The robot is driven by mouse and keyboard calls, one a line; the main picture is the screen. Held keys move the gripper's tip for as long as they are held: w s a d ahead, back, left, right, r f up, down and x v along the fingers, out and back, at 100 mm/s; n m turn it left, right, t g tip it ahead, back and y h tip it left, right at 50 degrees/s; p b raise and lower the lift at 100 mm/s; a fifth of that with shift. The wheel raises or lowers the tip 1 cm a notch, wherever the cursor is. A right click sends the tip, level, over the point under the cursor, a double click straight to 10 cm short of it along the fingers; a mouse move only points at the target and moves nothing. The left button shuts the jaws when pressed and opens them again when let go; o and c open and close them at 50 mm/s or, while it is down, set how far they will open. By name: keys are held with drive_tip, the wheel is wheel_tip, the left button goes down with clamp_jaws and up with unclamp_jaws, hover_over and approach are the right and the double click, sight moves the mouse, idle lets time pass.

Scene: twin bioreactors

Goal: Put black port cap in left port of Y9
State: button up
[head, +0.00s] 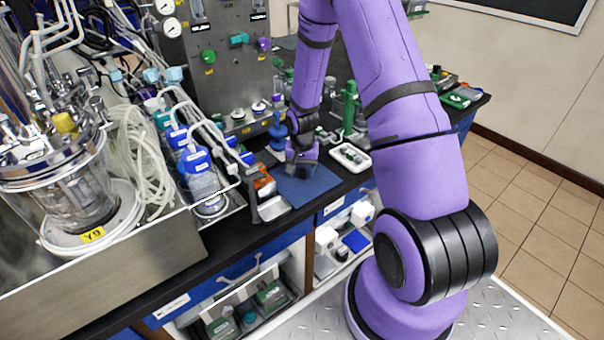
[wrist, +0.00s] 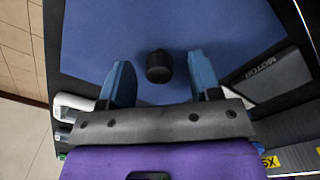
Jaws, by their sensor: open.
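The black port cap (wrist: 158,68) stands on the blue mat (wrist: 100,25) in the wrist view, between the two blue fingers of my gripper (wrist: 160,62). The fingers are open, with a gap on each side of the cap. In the head view my gripper (head: 301,160) is low over the blue mat (head: 318,190), and the cap cannot be made out there. The Y9 bioreactor (head: 72,195), a glass vessel with a metal head plate and a yellow Y9 label (head: 93,235), stands at the left. Its left port cannot be told apart among the crowded fittings.
A white tray (head: 350,157) lies right of the mat. Blue-capped bottles (head: 197,163) and coiled tubing (head: 140,160) stand between Y9 and the mat. A grey control panel (head: 228,60) rises behind. A dark object marked MOTOR (wrist: 265,75) lies right of the cap in the wrist view.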

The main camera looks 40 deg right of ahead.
drive_tip(key=shift+f, duration=0.35)
drive_tip(key=shift+c, duration=0.2)
drive_tip(key=c, duration=1)
drive_tip(key=shift+r, duration=0.1)
